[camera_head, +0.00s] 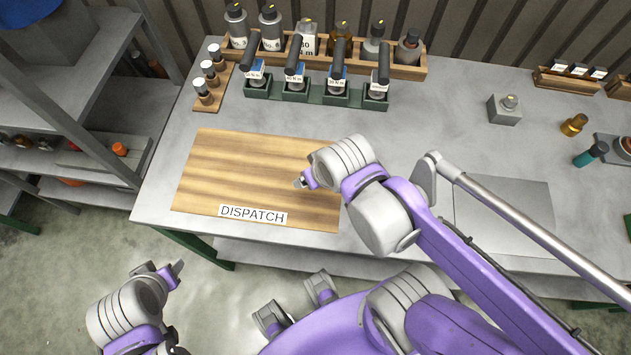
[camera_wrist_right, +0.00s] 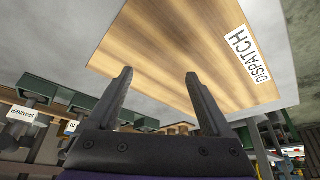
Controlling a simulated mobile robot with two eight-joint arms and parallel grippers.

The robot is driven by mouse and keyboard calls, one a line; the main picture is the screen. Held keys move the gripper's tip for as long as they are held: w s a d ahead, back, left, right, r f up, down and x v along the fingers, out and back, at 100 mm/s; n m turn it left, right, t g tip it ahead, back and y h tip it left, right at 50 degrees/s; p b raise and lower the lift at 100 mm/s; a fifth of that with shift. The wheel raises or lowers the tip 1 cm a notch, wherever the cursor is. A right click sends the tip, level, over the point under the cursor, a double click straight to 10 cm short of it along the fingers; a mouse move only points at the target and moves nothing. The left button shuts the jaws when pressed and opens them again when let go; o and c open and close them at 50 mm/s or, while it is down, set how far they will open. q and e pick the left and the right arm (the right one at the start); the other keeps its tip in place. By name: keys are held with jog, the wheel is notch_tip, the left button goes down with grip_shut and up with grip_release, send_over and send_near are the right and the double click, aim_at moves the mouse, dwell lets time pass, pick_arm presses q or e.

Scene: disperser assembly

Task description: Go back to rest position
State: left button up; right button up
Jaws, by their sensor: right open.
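My right gripper (camera_head: 303,182) is above the right part of the wooden board labelled DISPATCH (camera_head: 240,175). In the right wrist view the fingers of my right gripper (camera_wrist_right: 160,100) are apart with nothing between them, and the board (camera_wrist_right: 185,50) lies beyond them, bare. My left gripper (camera_head: 172,272) is low at the left, off the table's front edge and over the floor. Its fingers are small in the head view, and I cannot tell whether they are open.
A wooden rack of bottles (camera_head: 400,68) stands at the back, with green holders (camera_head: 335,97) before it. A small vial rack (camera_head: 208,98) is left of them. A grey block (camera_head: 503,110) and a brass part (camera_head: 573,125) stand at right. Grey shelves (camera_head: 75,110) flank the table.

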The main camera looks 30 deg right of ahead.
jog(key=shift+s+a+f, duration=0.35)
jog(key=shift+s+f, duration=0.4)
jog(key=shift+f, duration=0.15)
jog(key=shift+w+r+p, duration=0.2)
jog(key=shift+r+p, duration=0.6)
jog(key=shift+r, duration=0.2)
jog(key=shift+w, duration=0.15)
